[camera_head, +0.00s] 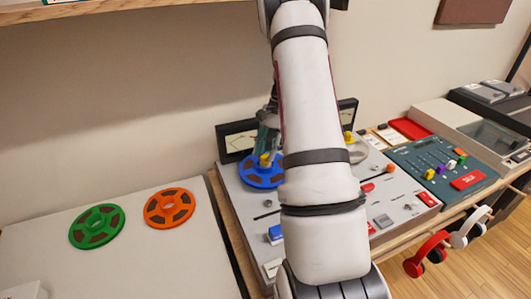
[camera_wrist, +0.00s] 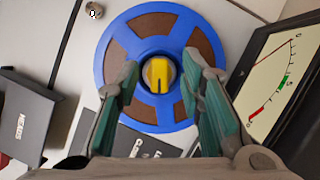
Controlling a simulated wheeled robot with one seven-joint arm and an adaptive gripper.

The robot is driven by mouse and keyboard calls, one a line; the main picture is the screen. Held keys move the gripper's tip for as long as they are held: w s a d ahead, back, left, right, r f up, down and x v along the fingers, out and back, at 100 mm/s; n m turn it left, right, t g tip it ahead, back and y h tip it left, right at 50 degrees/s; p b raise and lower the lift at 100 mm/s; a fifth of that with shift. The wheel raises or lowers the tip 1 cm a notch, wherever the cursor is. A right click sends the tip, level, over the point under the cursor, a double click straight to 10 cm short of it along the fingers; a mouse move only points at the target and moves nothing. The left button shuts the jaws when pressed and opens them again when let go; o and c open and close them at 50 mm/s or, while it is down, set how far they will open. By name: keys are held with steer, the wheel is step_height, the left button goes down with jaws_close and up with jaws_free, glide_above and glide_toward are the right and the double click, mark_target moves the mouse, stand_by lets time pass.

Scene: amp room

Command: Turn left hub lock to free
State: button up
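The left hub lock is a yellow knob (camera_wrist: 158,73) at the centre of a blue reel (camera_wrist: 148,22) on the tape machine. The knob also shows in the head view (camera_head: 265,160), on the blue reel (camera_head: 259,178), partly hidden by my arm. My gripper (camera_wrist: 158,82) is open above the reel. Its two green-padded fingers stand on either side of the knob, with clear space between each finger and the knob in the wrist view. A second yellow knob (camera_head: 348,137) sits on a grey reel (camera_head: 358,152) to the right, partly behind my arm.
A VU meter (camera_wrist: 278,75) stands close to the right finger. Green (camera_head: 96,226) and orange (camera_head: 169,207) reels lie on the left surface. A mixer (camera_head: 440,165) stands to the right. Red headphones (camera_head: 427,254) hang at the front edge.

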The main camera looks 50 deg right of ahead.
steer(key=v, duration=1.1)
steer(key=shift+s, duration=0.1)
